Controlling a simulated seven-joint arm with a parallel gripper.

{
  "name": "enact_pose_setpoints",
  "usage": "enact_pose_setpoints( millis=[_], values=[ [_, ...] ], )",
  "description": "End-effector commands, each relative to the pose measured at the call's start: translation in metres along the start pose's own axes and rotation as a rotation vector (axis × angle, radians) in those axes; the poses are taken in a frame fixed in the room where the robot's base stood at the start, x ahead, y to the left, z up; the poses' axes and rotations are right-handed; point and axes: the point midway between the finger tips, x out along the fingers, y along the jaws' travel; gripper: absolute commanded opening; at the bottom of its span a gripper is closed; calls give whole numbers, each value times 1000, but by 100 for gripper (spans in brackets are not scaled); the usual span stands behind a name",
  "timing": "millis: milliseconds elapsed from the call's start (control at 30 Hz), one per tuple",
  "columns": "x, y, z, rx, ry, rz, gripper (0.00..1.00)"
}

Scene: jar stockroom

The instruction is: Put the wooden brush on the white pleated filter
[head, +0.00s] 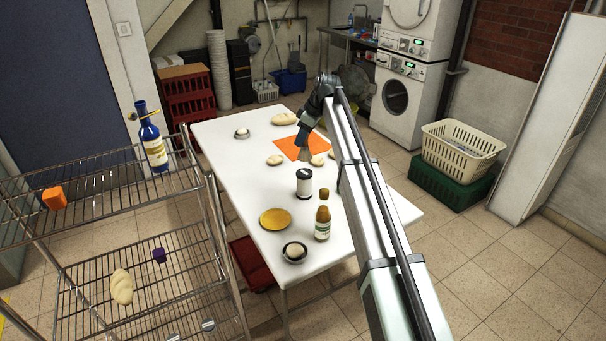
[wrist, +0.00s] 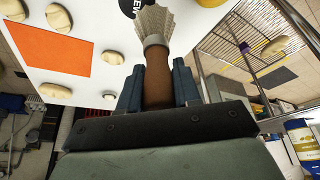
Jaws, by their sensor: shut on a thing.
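My gripper (wrist: 157,90) is shut on the brown handle of the wooden brush (wrist: 157,75). The brush's pale bristles fan out beyond a grey collar, away from the jaws. In the head view my gripper (head: 306,138) is above the white table with the brush (head: 306,154) hanging bristles down. A white cylinder with a black top, apparently the white pleated filter (head: 304,188), stands upright on the table, nearer the head camera than the brush and apart from it. Its pleats are too small to make out. Part of a black disc with lettering shows at the wrist view's top edge.
A wire rack (head: 130,200) is left of the table (head: 225,155).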

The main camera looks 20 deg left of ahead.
Motion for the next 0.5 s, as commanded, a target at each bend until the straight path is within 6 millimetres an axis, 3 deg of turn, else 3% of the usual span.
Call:
enact_pose_setpoints(
  millis=[33,133,367,500],
  values=[
    [-8,19,-10,-7,1,-2,2],
    [-15,34,-22,-32,0,-15,2],
    [-11,28,-19,-107,0,-47,2],
    [1,27,-14,-114,0,-50,2]
  ],
)
